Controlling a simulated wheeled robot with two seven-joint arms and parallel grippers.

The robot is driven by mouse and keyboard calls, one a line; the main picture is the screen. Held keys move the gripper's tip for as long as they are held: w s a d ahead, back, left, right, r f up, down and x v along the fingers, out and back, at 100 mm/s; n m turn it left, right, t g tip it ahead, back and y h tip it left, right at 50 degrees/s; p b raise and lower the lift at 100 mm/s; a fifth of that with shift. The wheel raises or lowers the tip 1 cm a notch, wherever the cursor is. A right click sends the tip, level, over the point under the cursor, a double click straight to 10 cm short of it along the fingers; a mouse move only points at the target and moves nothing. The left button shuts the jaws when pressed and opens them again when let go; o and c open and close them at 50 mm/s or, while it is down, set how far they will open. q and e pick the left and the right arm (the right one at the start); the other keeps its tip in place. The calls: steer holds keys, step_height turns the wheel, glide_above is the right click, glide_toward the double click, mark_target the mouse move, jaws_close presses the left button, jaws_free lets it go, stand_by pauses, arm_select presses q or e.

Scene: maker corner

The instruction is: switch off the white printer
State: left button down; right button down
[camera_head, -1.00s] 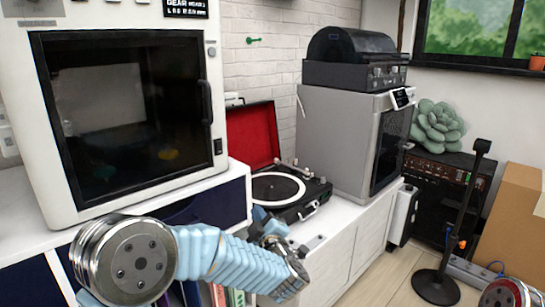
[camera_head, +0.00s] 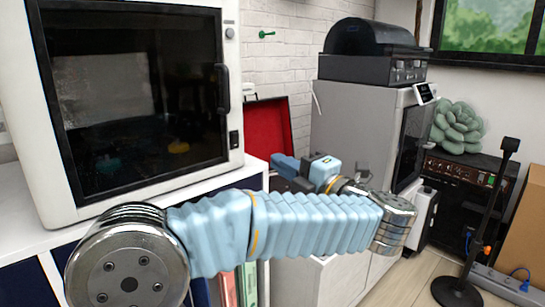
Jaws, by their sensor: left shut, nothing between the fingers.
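The white printer (camera_head: 241,90) is the large white cabinet with a dark glass door at the left. A small black rocker switch (camera_head: 234,139) sits low on the right side of its front, and a round button (camera_head: 229,33) sits near the top of that side. My left gripper (camera_head: 285,165) is shut and empty, to the right of the switch and apart from it. The ribbed blue left arm crosses the lower middle and folds back to the gripper. The switch is not covered; whether it is on or off is too small to tell. My right gripper is not in view.
A red-lidded record player (camera_head: 266,125) stands behind my left gripper, mostly hidden by the arm. A grey cabinet (camera_head: 352,130) with a black domed device (camera_head: 372,50) on top stands to the right. A microphone stand (camera_head: 484,220) is on the floor at right.

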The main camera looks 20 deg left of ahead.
mark_target(235, 137)
arm_select(q)
steer(key=p+x, duration=0.1)
steer(key=x, duration=1.1)
steer(key=shift+w+a, duration=0.1)
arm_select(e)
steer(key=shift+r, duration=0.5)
